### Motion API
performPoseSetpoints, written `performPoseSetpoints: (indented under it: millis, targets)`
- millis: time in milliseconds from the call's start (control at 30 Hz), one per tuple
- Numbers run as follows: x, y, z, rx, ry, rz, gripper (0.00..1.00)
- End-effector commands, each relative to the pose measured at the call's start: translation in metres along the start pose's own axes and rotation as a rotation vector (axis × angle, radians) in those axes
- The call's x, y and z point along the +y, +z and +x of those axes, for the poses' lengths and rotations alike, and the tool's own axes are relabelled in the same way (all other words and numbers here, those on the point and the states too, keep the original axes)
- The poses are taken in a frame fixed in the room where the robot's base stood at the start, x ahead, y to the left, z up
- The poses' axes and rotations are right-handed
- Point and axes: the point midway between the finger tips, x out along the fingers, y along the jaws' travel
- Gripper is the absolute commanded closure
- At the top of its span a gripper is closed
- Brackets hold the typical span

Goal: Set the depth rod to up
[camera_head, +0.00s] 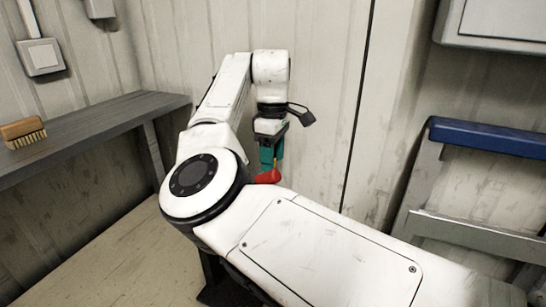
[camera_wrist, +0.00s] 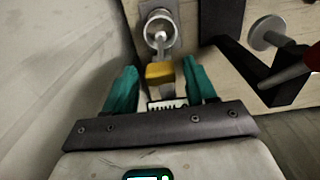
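In the wrist view a grey rod with a yellow block (camera_wrist: 160,73) runs from a round metal socket (camera_wrist: 160,28) toward my gripper; it looks like the depth rod, though I cannot confirm that. My gripper (camera_wrist: 160,68) has two teal fingers standing apart, one on each side of the yellow block, with small gaps visible. A pale strip with black marks (camera_wrist: 167,104) lies between the finger bases. In the head view my gripper (camera_head: 271,160) points down near the wall, beside a red part (camera_head: 268,176). The rod's lower end and setting cannot be told.
In the wrist view a black bracket (camera_wrist: 245,75), a round metal knob (camera_wrist: 268,33) and a red-tipped part (camera_wrist: 312,58) lie to the right. In the head view a grey bench (camera_head: 90,125) with a brush (camera_head: 22,132) stands left; a blue-topped frame (camera_head: 490,137) stands right.

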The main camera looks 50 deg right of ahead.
Motion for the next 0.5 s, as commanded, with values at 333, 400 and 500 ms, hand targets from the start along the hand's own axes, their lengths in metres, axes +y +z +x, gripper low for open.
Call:
performPoseSetpoints:
  millis: [333, 400, 500]
  targets:
    - [0.000, 0.001, 0.000, -0.001, -0.002, 0.001, 0.38]
    - [0.001, 0.001, -0.005, -0.001, -0.001, 0.001, 0.38]
    - [0.001, 0.001, -0.019, -0.001, 0.000, 0.001, 0.38]
